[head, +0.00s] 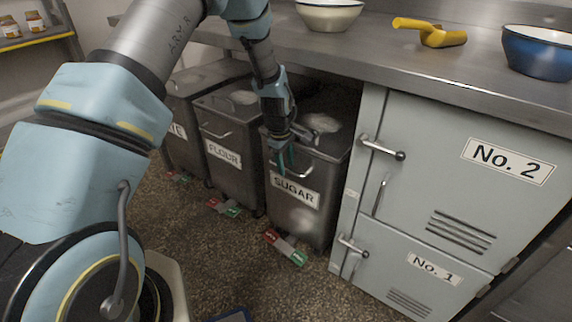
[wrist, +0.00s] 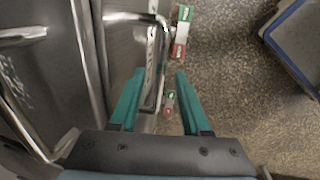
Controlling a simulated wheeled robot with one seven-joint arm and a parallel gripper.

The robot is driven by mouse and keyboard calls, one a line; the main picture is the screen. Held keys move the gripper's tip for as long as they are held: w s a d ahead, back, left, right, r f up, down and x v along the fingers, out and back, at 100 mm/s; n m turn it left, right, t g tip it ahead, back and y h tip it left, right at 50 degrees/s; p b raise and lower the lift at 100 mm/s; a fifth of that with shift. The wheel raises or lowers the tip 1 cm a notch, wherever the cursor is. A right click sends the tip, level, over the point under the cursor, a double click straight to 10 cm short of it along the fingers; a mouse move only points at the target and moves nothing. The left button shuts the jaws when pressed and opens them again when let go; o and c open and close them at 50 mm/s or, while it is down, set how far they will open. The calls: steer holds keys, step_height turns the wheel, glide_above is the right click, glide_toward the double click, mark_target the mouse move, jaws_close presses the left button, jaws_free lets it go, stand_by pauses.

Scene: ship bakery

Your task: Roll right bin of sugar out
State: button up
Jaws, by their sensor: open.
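The right bin, labelled SUGAR (head: 308,208), is a grey metal bin under the counter, beside the grey locker. It has a front bar handle and a red and green foot pedal (head: 286,246) at its base. My gripper (head: 285,158) is at the top front of this bin, by its handle. In the wrist view my open gripper (wrist: 158,80) points down, with its teal fingers on either side of the bar handle (wrist: 162,62).
A FLOUR bin (head: 220,150) and another bin (head: 178,145) stand to the left. The locker (head: 440,190) with projecting handles is close on the right. A yellow scoop (head: 430,32) and bowls sit on the counter (head: 400,60). The speckled floor (head: 225,260) in front is mostly clear.

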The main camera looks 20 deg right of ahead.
steer(key=shift+f, duration=0.1)
steer(key=shift+c, duration=0.3)
jaws_close()
stand_by(1.1)
